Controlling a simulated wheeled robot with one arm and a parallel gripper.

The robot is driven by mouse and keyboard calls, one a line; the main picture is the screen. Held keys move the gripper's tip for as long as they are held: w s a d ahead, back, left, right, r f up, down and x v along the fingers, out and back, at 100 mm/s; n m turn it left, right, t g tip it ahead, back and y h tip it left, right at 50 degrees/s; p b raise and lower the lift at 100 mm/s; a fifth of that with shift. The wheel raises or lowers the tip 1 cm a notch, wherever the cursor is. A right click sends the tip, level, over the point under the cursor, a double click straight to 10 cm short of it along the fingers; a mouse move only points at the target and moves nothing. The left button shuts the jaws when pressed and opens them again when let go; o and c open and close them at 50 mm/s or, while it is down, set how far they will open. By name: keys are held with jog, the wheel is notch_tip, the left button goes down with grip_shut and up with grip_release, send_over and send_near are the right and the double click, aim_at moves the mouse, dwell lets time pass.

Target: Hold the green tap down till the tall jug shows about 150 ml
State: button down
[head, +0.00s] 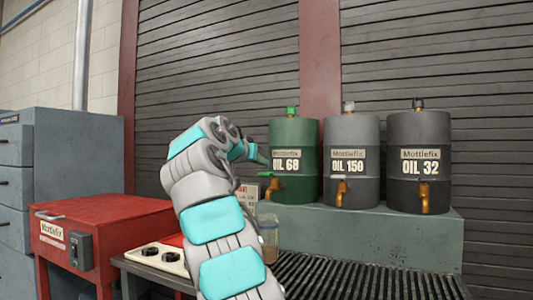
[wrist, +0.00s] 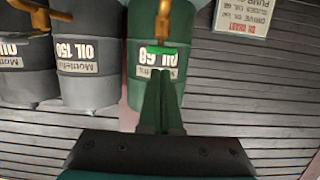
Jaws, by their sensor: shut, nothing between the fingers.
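In the wrist view, which is upside down, the tap (wrist: 177,22) has a green handle (wrist: 162,50). My gripper (wrist: 163,76) is shut and empty, its tips in front of the drum's label and close to the green handle; I cannot tell whether they touch. In the head view my gripper (head: 262,156) is partly hidden by my arm. A clear jug (head: 269,238) stands below the tap, partly behind my arm; its level is unreadable.
Grey drums OIL 150 (head: 352,130) and OIL 32 (head: 419,135), with their own taps, stand to the right. A slatted grating (head: 350,278) lies in front. A red cabinet (head: 95,225) and a panel with black knobs (head: 150,254) are at left. An oil chart (wrist: 243,20) hangs near the tap.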

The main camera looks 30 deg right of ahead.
aim_at(262, 174)
jog(key=shift+f, duration=0.65)
jog(key=f+b, duration=0.1)
jog(key=b, duration=0.2)
jog(key=f+t+h+b, duration=0.1)
jog(key=b, duration=0.2)
jog(key=shift+s+a+f+b, duration=0.1)
jog(key=shift+a+b, duration=0.1)
jog(key=shift+b, duration=0.15)
jog(key=t+h+b, duration=0.1)
jog(key=b, duration=0.2)
jog(key=shift+a+f, duration=0.1)
jog(key=shift+f, duration=0.05)
